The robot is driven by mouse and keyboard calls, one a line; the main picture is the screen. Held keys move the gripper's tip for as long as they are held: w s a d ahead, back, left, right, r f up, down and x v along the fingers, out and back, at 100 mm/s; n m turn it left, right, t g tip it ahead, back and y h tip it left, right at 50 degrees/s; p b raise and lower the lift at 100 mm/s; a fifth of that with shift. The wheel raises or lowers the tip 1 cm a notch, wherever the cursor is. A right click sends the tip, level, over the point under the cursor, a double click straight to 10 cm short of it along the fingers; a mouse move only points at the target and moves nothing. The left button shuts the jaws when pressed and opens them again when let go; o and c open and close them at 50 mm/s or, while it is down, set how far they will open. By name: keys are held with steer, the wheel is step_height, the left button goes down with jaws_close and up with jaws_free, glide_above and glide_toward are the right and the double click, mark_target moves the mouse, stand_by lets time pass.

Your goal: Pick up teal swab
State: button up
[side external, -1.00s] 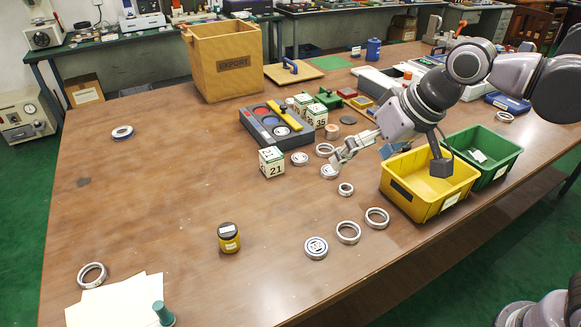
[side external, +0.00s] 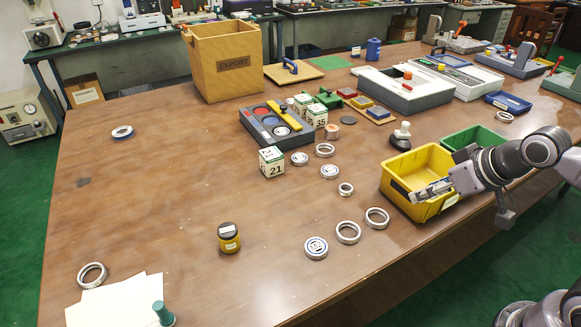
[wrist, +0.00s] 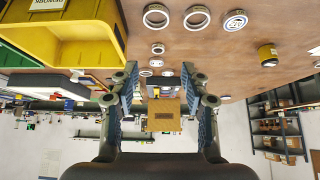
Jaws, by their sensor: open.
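A teal, flared, peg-like piece (side external: 163,313), which fits the teal swab, stands at the bottom left of the side external view by the corner of some white sheets. My gripper (side external: 415,194) is far to its right, in front of the yellow bin's near wall in the picture. In the wrist view my gripper (wrist: 160,80) has its two fingers wide apart with nothing held between them. I cannot make out the teal piece in the wrist view.
The yellow bin (side external: 393,205) and green bin (side external: 476,134) stand at the right. Several bearing rings (side external: 348,232) lie near the front edge. A yellow jar (side external: 229,238) stands between them and the white sheets (side external: 112,305). The table's left middle is largely clear.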

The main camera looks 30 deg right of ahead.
steer(key=shift+w, duration=0.1)
steer(key=w+a+r+n+g+y, duration=0.15)
steer(key=w+a+r+n, duration=0.3)
steer(key=w+a, duration=0.5)
steer(key=n+g+y, duration=0.3)
steer(key=n+g, duration=0.2)
steer(key=n, duration=0.8)
glide_above(159, 320)
steer(key=d, duration=0.2)
steer(key=shift+m, duration=0.25)
step_height(159, 320, down, 17)
steer(key=shift+s+r, duration=0.1)
steer(key=shift+x, duration=2.8)
steer(key=shift+d, duration=0.1)
jaws_close()
